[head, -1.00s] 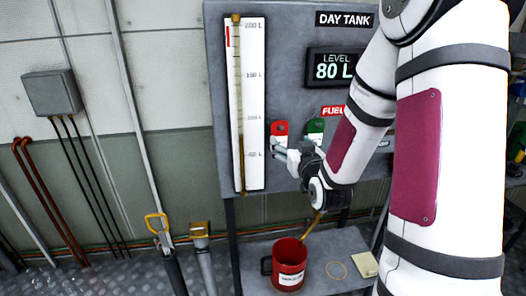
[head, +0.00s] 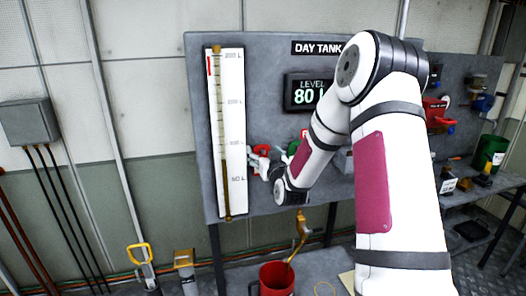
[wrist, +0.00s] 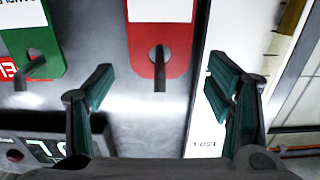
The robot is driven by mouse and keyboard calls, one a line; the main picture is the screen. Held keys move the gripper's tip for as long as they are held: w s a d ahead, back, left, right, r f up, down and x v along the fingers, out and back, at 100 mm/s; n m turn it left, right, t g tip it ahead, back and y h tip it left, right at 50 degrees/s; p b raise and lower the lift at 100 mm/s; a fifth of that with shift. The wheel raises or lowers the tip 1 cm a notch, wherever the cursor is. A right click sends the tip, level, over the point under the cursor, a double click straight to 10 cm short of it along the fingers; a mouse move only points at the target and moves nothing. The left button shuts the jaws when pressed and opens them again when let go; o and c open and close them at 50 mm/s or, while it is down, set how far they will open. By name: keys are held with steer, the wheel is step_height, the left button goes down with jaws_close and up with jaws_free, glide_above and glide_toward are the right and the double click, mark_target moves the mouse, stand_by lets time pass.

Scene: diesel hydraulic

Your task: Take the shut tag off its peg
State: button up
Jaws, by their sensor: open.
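A red tag with a white label (wrist: 160,50) hangs on a dark peg (wrist: 159,75) on the grey panel in the wrist view. Its label is cut off, so I cannot read it. My gripper (wrist: 160,80) is open and empty, with one finger on each side of the tag's peg end, apart from it. In the head view the red tag (head: 260,149) is partly hidden behind my gripper (head: 257,165). A green tag (wrist: 35,45) hangs on its own peg to the left in the wrist view.
The tall white level gauge (head: 230,130) stands close beside the red tag. A red mug (head: 277,280) is on the shelf below.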

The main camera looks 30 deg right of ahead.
steer(key=shift+x, duration=1)
steer(key=c, duration=1.2)
steer(key=shift+c, duration=0.2)
steer(key=shift+r, duration=0.25)
steer(key=shift+r, duration=0.3)
steer(key=shift+r+p+v, duration=0.15)
steer(key=shift+p+v, duration=0.45)
steer(key=shift+v, duration=0.15)
steer(key=shift+r+p+v, duration=0.1)
steer(key=shift+p+v, duration=0.45)
steer(key=shift+v, duration=0.2)
steer(key=shift+s+a, duration=0.1)
steer(key=shift+s, duration=0.25)
